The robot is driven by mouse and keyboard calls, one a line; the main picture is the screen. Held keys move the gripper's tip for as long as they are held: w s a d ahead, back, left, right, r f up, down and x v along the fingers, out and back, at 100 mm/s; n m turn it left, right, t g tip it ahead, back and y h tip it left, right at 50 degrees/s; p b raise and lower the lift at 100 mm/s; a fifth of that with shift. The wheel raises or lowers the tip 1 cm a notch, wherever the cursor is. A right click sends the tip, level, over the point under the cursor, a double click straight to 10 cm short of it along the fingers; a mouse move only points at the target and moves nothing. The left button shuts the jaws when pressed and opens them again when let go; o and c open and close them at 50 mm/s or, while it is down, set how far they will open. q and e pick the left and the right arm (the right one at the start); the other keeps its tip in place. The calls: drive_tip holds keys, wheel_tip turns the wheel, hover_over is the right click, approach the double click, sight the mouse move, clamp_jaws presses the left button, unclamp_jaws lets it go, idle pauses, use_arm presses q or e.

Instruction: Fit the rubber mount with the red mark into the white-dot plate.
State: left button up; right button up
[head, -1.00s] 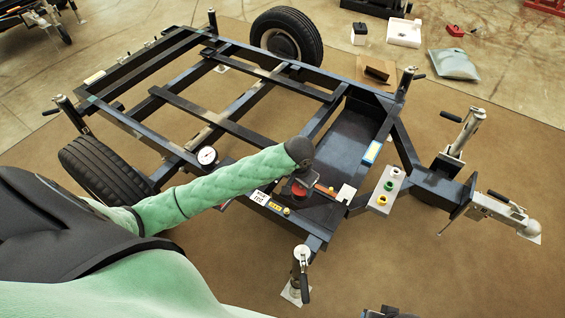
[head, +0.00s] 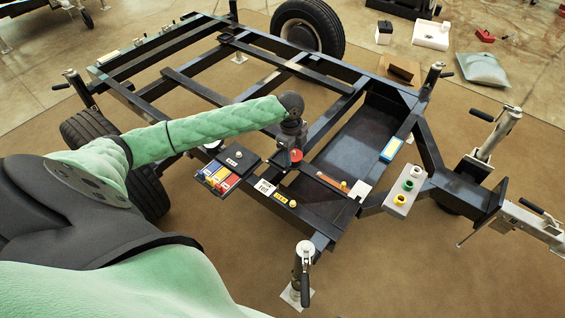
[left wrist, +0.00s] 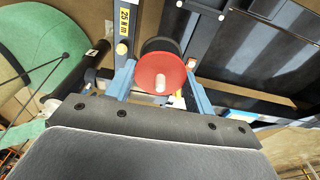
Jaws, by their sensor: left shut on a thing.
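My left gripper (head: 294,143) is shut on the rubber mount (head: 296,156), over the front part of the dark trailer frame. In the left wrist view the mount (left wrist: 161,72) shows a round red face with a pale stud and a black body behind it, between the blue fingers (left wrist: 161,86). A dark square piece with a small pale dot (head: 236,159) lies left of the gripper on the frame; I cannot tell for sure whether it is the white-dot plate. The mount is apart from it. My right gripper is not in view.
A tray with yellow, red and blue parts (head: 215,179) sits beside the dark square piece. A grey block with coloured rings (head: 405,190) is at the right. An upright jack (head: 304,272) stands in front. A trailer beam (head: 330,123) runs just right of the gripper.

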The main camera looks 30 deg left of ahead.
use_arm(q)
drive_tip(key=shift+w+a+f, duration=1.2)
drive_tip(key=shift+a+f, duration=0.35)
drive_tip(key=shift+f, duration=0.25)
drive_tip(key=shift+w+a+f, duration=1.15)
drive_tip(key=shift+a+f, duration=0.45)
drive_tip(key=shift+f, duration=0.25)
drive_tip(key=shift+w+a+f, duration=1.2)
drive_tip(key=shift+a+f, duration=0.35)
drive_tip(key=shift+f, duration=0.25)
drive_tip(key=shift+f, duration=0.1)
drive_tip(key=o, duration=1.1)
drive_tip(key=shift+r, duration=0.45)
drive_tip(key=shift+a+r, duration=0.2)
drive_tip(key=shift+r, duration=1.65)
drive_tip(key=shift+a+r, duration=0.25)
drive_tip(key=shift+r, duration=1.65)
drive_tip(key=shift+a+r, duration=0.2)
drive_tip(key=shift+r, duration=1.65)
